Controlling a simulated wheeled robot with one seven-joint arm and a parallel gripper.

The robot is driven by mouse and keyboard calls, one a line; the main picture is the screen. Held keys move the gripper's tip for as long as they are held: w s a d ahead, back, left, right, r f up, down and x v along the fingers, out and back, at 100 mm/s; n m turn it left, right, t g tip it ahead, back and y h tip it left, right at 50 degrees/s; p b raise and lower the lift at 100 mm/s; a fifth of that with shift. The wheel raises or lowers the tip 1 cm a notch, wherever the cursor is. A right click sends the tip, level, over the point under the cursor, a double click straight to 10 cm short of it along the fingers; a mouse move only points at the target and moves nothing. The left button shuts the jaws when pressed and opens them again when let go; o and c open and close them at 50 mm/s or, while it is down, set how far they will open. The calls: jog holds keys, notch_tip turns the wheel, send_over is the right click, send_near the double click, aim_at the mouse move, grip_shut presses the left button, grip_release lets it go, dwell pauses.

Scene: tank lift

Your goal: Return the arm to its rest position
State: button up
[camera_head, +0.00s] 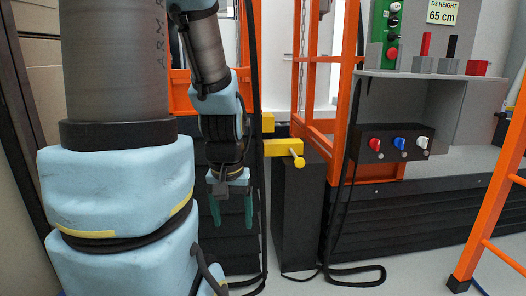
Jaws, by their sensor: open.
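My gripper (232,212) hangs at the end of my arm, left of the picture's middle, pointing down. Its two green fingers are apart, with nothing between them. My arm's large grey and light blue links fill the left side and hide what is behind them. The gripper is left of a dark grey pillar (297,215) and in front of dark ribbed panels; I cannot tell the exact gap.
A yellow bar with a knob (285,148) sticks out above the pillar. An orange frame (318,75) rises behind it. A black box (392,144) carries red, blue and white knobs. An orange ladder (495,200) stands right. Black cable (355,270) lies on the floor.

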notch_tip(320, 180, up, 36)
jog(key=p, duration=3.4)
jog(key=shift+f, duration=0.15)
jog(key=shift+c, duration=0.3)
